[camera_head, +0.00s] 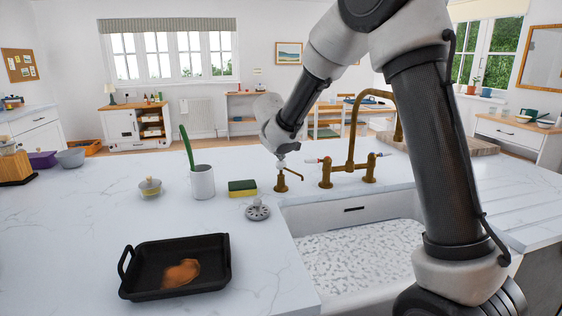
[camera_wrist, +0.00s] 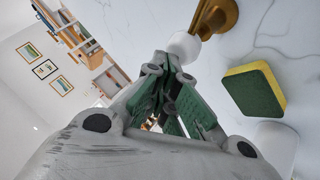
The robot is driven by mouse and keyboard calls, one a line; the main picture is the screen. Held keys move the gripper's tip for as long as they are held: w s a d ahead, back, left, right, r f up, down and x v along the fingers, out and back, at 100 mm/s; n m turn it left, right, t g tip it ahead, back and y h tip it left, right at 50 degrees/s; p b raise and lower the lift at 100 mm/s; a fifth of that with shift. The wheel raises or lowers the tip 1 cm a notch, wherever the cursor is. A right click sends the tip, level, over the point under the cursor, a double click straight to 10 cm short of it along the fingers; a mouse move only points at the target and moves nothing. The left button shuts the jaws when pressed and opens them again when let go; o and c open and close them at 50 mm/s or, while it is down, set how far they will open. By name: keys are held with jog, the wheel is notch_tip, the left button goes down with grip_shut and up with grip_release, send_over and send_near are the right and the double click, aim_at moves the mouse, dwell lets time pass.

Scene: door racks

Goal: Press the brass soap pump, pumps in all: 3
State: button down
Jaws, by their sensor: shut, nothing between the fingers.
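The brass soap pump (camera_head: 281,184) stands upright on the white counter behind the sink's left corner, its thin spout pointing right. In the wrist view its brass body (camera_wrist: 219,14) shows at the top, with a white rounded knob (camera_wrist: 184,46) on its end. My gripper (camera_head: 281,156) points down from above, right over the pump. In the wrist view my gripper (camera_wrist: 168,68) is shut, its green-padded fingers together and empty, with the tips at the white knob. I cannot tell whether they touch it or sit just above it.
A drain strainer (camera_head: 257,210) lies in front. The brass tap (camera_head: 354,150) rises close on the right, behind the sink (camera_head: 345,214). A black pan (camera_head: 176,266) sits front left.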

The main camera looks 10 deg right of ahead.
jog(key=shift+f, duration=0.5)
dwell(0.3)
jog(key=shift+r, duration=1.35)
jog(key=shift+r, duration=2.5)
notch_tip(320, 180, up, 4)
jog(key=shift+f, duration=0.1)
